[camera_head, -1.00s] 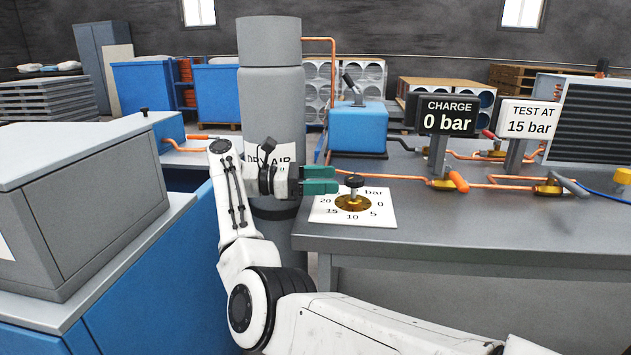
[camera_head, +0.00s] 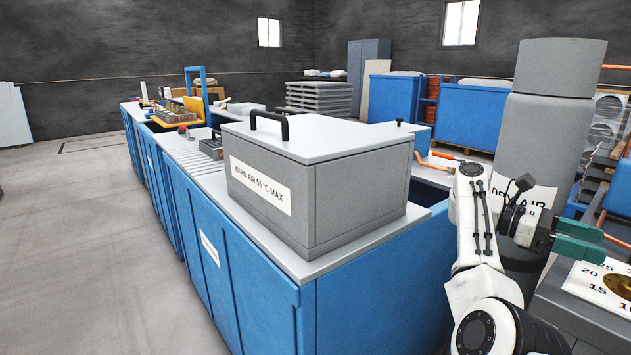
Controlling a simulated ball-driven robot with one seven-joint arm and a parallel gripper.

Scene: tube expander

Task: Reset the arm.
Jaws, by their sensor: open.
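My arm, white with black joints, stands bent at the right of the view. My gripper (camera_head: 578,241), with green fingers, points right at the right edge. It is open, and nothing shows between its fingers. It is beside the grey dry air cylinder (camera_head: 548,125) and appears above or near the white dial plate (camera_head: 590,283) with bar numbers. The dial plate is cut off by the right edge, and its knob is not clearly visible.
A grey warm air box (camera_head: 318,190) with a black handle sits on a long blue cabinet bench (camera_head: 375,290) left of my arm. Farther along are a roller strip and a yellow-orange fixture (camera_head: 195,106). Open floor (camera_head: 80,240) lies at the left.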

